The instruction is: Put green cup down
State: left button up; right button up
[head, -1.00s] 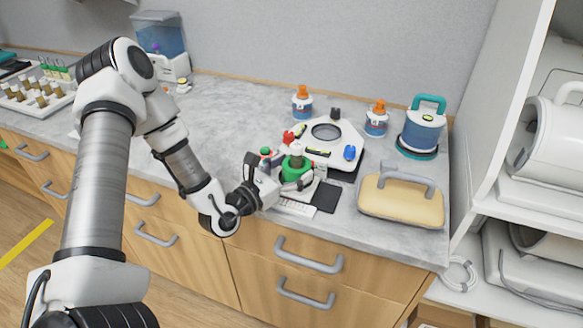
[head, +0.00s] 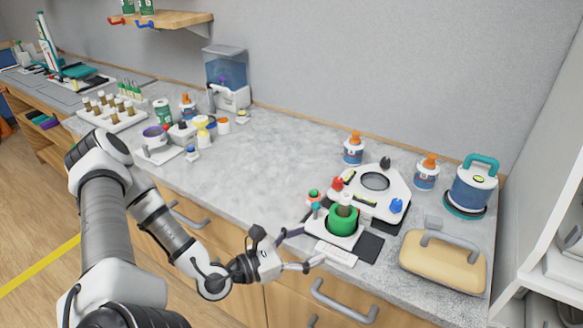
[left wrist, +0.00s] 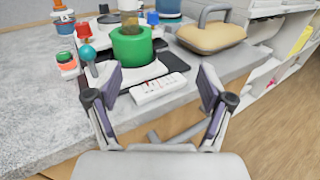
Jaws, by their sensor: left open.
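The green cup (head: 343,220) stands upright on a small white device with a keypad, near the counter's front edge. A pale and brownish piece shows in its top. In the left wrist view the green cup (left wrist: 132,46) is ahead of the fingers, apart from them. My left gripper (head: 307,248) is open and empty, to the left and front of the cup, over the counter's front edge. In the left wrist view its two fingers (left wrist: 160,85) are spread wide with nothing between them. My right gripper is in neither view.
A white hexagonal device (head: 398,216) with red and blue knobs is behind the cup. A dark pad lies right of it, then a tan block with a handle (head: 442,264). A small red-and-green jar (head: 313,197) is close on the left. The counter's middle (head: 262,160) is clear.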

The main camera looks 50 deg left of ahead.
pick_arm(q)
jog(key=s+d+f+m+g+h, duration=0.2)
jog(key=s+d+m+g+h, duration=0.25)
jog(key=d, duration=0.25)
jog(key=s+d+f+m+g+h, duration=0.2)
jog(key=s+d+m+g+h, duration=0.15)
jog(key=d+m+g, duration=0.2)
jog(key=s+d+f+m+g+y, duration=0.1)
jog(key=s+d+f+m+g, duration=0.2)
jog(key=s+f+m+g, duration=0.4)
jog(key=s+a+f+m+g+y, duration=0.5)
jog(key=s+a+f+m+y, duration=0.2)
jog(key=s+a+y, duration=0.15)
jog(key=w+d+f+m+t+y, duration=0.1)
jog(key=w+f+m+t+y, duration=0.2)
jog(key=w+m, duration=0.5)
jog(key=shift+d+f+t, duration=0.3)
jog(key=shift+f+t, duration=0.55)
jog(key=shift+t, duration=0.15)
jog(key=shift+y, duration=0.35)
